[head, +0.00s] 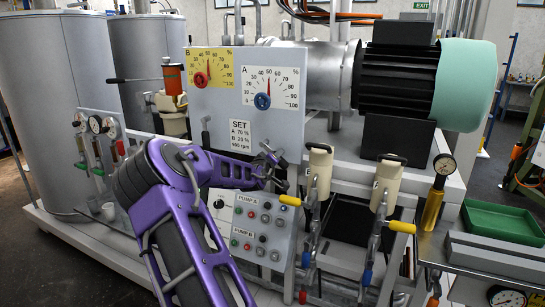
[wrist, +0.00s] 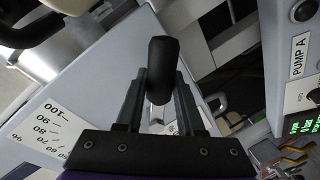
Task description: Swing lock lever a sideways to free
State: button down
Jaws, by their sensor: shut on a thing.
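In the wrist view a lever with a black rounded grip (wrist: 164,62), which I take to be lock lever a, stands between the fingers of my gripper (wrist: 158,88). The fingers are shut on it, and its lower part is partly hidden. In the head view my gripper (head: 270,160) is at the lower right edge of the white dial panel, below dial A (head: 270,84), and it hides most of the lever. Dial A has a blue knob (head: 262,101) and a red pointer near 50. A similar dark lever (head: 205,130) stands at the panel's left edge.
The yellow dial B (head: 210,75) is left of dial A. The pump button panel (head: 262,230) lies close below my gripper. A motor (head: 405,80) is behind.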

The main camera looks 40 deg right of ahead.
jog(key=r+n, duration=0.1)
jog(key=s+r+n+p, duration=0.1)
jog(key=n, duration=0.1)
jog(key=shift+d+g, duration=0.15)
jog(key=shift+g, duration=0.25)
jog(key=shift+s+d+r+n+g, duration=0.1)
jog(key=shift+r+n+g, duration=0.15)
jog(key=shift+r+n, duration=0.45)
jog(key=shift+r+n+g, duration=0.25)
jog(key=shift+n, duration=0.75)
jog(key=shift+r, duration=0.1)
jog(key=c, duration=0.5)
grip_release()
jog(key=v, duration=1.7)
jog(key=shift+a+f, duration=0.25)
jog(key=shift+a, duration=0.1)
